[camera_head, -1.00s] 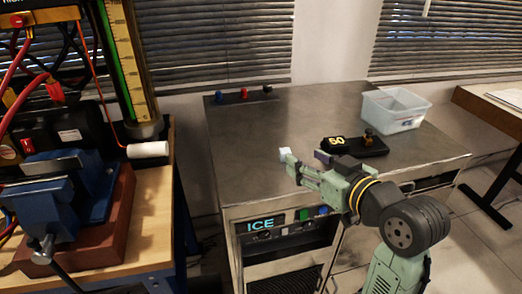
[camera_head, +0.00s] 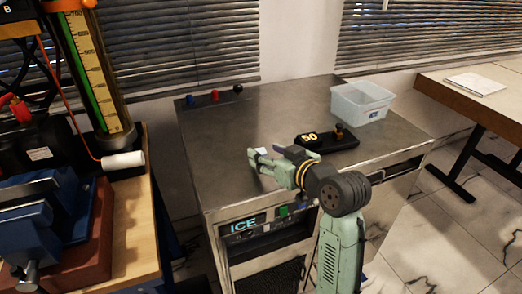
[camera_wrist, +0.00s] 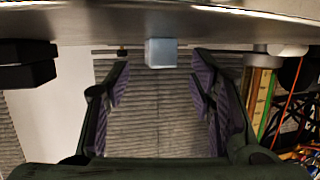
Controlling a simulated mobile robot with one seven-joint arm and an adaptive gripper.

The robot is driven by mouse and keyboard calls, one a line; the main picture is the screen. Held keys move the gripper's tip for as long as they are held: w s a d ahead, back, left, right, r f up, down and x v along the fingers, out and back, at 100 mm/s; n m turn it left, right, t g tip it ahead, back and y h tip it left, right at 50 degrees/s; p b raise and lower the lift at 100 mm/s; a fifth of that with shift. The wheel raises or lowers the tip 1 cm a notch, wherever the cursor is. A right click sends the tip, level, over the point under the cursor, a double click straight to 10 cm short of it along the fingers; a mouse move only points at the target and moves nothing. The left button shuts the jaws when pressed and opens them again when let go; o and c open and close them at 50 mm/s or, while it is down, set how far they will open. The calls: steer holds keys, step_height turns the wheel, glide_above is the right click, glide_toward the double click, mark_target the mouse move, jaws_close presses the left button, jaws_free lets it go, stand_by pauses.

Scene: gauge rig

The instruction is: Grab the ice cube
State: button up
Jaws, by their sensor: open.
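The ice cube (camera_wrist: 161,52) is a small pale blue block on the steel top of the ice machine (camera_head: 205,150). The wrist view shows it upside down, centred sideways between the fingertips. My gripper (camera_wrist: 160,78) is open, with a purple-padded finger on each side and clear gaps to the cube. In the head view the cube (camera_head: 262,151) shows as a small pale spot at the fingertips of my gripper (camera_head: 265,156), partly hidden. I cannot tell how deep it sits between the fingers.
A black block marked 50 (camera_head: 328,140) lies just behind my gripper on the machine top. A clear plastic bin (camera_head: 362,103) stands at the back right. Small coloured knobs (camera_head: 214,95) line the back left edge. The left of the top is clear.

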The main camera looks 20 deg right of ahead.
steer(key=shift+w+a+f, duration=0.15)
steer(key=shift+w+f, duration=0.05)
steer(key=shift+w, duration=0.35)
steer(key=shift+c, duration=0.6)
steer(key=c, duration=0.9)
steer(key=shift+r, duration=0.1)
